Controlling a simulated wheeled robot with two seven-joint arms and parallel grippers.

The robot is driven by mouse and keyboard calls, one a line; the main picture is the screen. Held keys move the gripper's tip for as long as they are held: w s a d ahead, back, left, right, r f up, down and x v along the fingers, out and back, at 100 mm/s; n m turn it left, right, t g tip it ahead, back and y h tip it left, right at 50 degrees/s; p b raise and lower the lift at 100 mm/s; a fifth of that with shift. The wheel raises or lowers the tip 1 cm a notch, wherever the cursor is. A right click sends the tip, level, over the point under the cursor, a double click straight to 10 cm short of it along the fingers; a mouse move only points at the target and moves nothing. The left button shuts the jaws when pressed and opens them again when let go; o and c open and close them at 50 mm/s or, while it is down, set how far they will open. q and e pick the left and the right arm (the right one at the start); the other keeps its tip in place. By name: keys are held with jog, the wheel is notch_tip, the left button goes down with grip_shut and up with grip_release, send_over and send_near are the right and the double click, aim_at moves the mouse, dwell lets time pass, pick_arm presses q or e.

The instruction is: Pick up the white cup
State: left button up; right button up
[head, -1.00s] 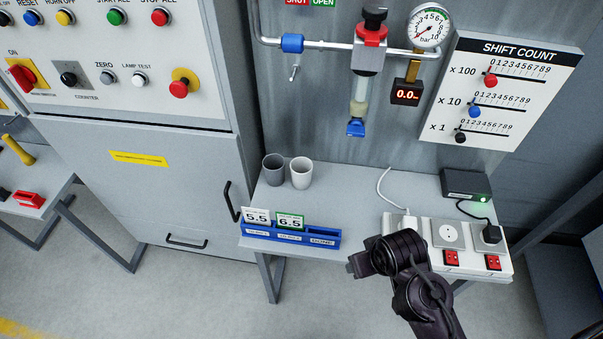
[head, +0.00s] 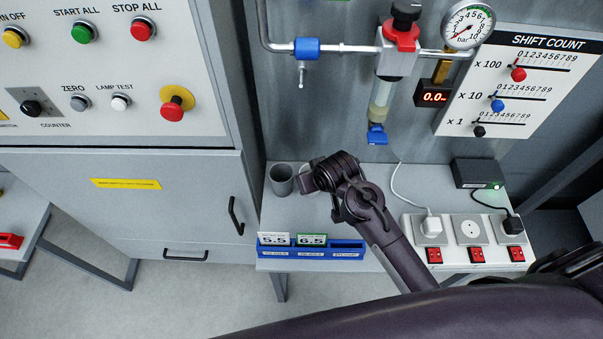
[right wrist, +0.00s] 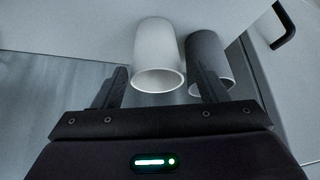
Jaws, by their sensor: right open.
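The white cup (right wrist: 158,50) stands upright on the small grey bench. In the head view my right gripper hides most of it, leaving only a sliver (head: 304,168) of its rim. My right gripper (head: 311,180) is over the bench at the cup, open and empty. In the right wrist view, the cup appears in the gap between the two fingers (right wrist: 160,72), with space on both sides; how deep it lies between them is unclear. My left gripper is out of view.
A grey cup (head: 281,180) stands close left of the white cup; it also shows behind one finger in the wrist view (right wrist: 204,50). A blue card tray (head: 347,247) lies at the bench's front edge. Sockets (head: 470,231) and a black box (head: 479,173) are at right.

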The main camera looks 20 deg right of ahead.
jog(key=shift+s+d+f, duration=0.1)
jog(key=shift+d+f, duration=0.15)
jog(key=shift+f, duration=0.2)
jog(key=shift+p+x, duration=0.55)
jog(key=shift+x, duration=0.4)
jog(key=x, duration=0.2)
jog(key=shift+w+f, duration=0.2)
jog(key=shift+w, duration=0.05)
jog(key=shift+w+f, duration=0.15)
jog(key=shift+f, duration=0.35)
jog(key=shift+c, duration=0.5)
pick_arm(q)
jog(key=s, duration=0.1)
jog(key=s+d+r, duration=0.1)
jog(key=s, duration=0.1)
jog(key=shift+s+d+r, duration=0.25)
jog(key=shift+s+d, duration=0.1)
pick_arm(e)
jog(key=c, duration=0.6)
